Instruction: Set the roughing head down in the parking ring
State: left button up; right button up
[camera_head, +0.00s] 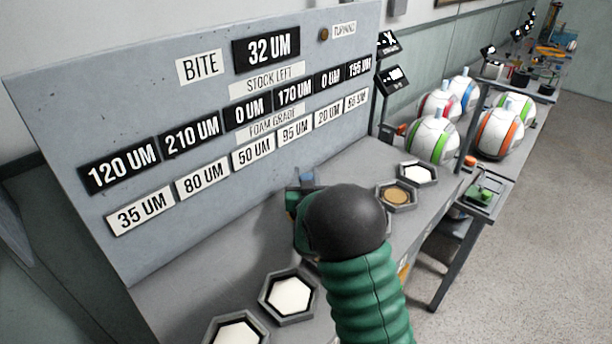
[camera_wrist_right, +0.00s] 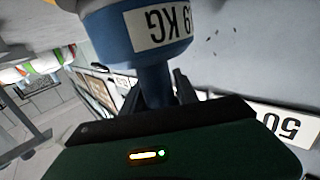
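In the right wrist view, a blue and white tool head (camera_wrist_right: 116,35) with an upside-down "KG" label fills the top; I take it as the roughing head. My right gripper (camera_wrist_right: 157,92) has its dark fingers on both sides of the blue stem and is shut on it. In the head view, only small blue parts of the tool (camera_head: 293,198) show, in front of the grey panel. My green and black right arm hides most of the gripper and what lies below it. I cannot make out the parking ring. My left gripper is not in view.
A grey panel (camera_head: 60,110) with number signs rises behind the bench (camera_head: 170,290). Hexagonal trays with white pads (camera_head: 290,295) stand front left; trays with tan (camera_head: 397,196) and white pads stand right of my arm. Striped balls (camera_head: 432,140) lie beyond. Floor at right is clear.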

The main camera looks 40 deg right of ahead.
jog(key=o, duration=0.4)
jog(key=v, duration=0.7)
jog(key=shift+s+a, duration=0.2)
jog(key=shift+s, duration=0.1)
